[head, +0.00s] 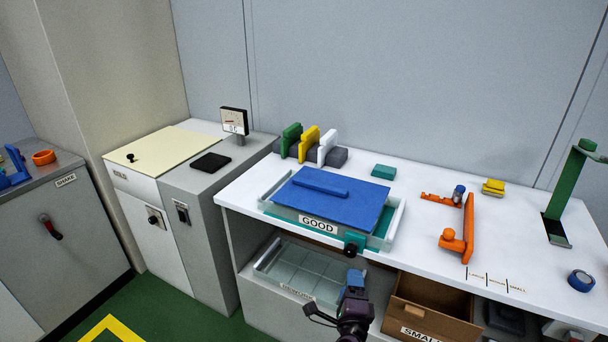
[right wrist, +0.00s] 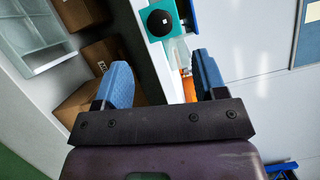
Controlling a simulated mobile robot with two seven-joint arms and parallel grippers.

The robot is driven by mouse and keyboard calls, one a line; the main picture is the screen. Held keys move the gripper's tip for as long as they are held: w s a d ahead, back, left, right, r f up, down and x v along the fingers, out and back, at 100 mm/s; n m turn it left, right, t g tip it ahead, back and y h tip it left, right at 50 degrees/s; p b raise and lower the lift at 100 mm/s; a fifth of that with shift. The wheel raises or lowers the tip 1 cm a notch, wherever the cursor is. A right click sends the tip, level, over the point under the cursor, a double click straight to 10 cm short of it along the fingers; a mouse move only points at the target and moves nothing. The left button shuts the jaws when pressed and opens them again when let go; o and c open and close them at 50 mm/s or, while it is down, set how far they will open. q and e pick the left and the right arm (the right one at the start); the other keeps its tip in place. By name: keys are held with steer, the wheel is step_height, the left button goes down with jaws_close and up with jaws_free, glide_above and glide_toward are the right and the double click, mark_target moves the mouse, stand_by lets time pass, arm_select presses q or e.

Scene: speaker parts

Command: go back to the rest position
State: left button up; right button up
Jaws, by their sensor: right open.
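My right gripper (head: 352,285) is in front of the white workbench, below the tray labelled GOOD. In the right wrist view its two blue fingers (right wrist: 160,80) stand apart with nothing between them touching them. The gripper is apart from the bench and the tray. My left gripper is in neither view. The GOOD tray (head: 392,232) sits on the bench top under a blue lid or panel (head: 335,205), with a teal piece bearing a black round knob (head: 352,245) at its front, which also shows in the right wrist view (right wrist: 161,22).
A clear divided tray (head: 300,275) and a brown box labelled SMALL (head: 430,300) sit on the lower shelf. Orange fixtures (head: 467,225), a green stand (head: 567,185) and a blue ring (head: 581,280) are on the bench's right. Green floor is open at left front.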

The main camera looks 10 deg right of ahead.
steer(key=s+d+f+n+g+y, duration=0.1)
steer(key=s+d+f+n+g, duration=0.1)
steer(key=s+n, duration=0.5)
steer(key=s+d+f+n+g+y, duration=0.1)
steer(key=s+d+f+n+g, duration=0.1)
steer(key=s+n, duration=0.6)
steer(key=s+d+f+n+g+y, duration=0.1)
steer(key=s+d+f+n+g, duration=0.2)
steer(key=s, duration=0.9)
steer(key=d+n, duration=0.3)
steer(key=n, duration=0.2)
steer(key=shift+s+f+y, duration=0.15)
steer(key=shift+s+y, duration=0.25)
